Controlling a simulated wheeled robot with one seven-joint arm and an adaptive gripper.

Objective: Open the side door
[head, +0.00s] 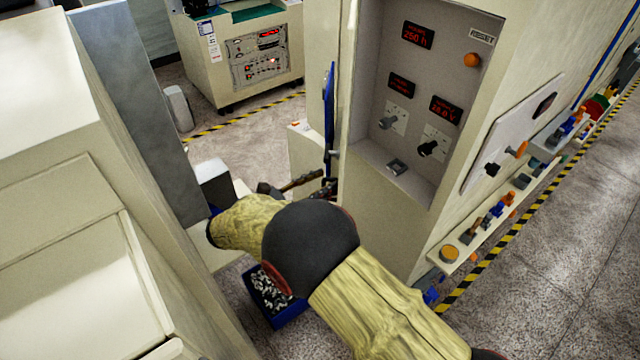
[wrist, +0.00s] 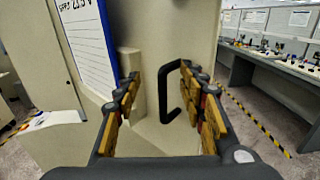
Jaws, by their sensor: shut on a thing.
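The side door (wrist: 145,30) is a pale beige panel, filling the middle of the wrist view. Its black C-shaped handle (wrist: 163,98) stands between my fingers, close to the right one. My gripper (wrist: 160,76) is shut on the handle, though its fingers look well apart in this view. In the head view my gripper (head: 314,186) reaches the left side of the cabinet (head: 380,215); the handle is hidden there and the door face is seen nearly edge-on.
A blue clipboard (wrist: 85,35) hangs left of the handle. A blue bin (head: 268,300) sits below my arm. A large beige machine (head: 75,240) stands close on the left. A shelf with small parts (head: 450,252) runs along the cabinet's right side.

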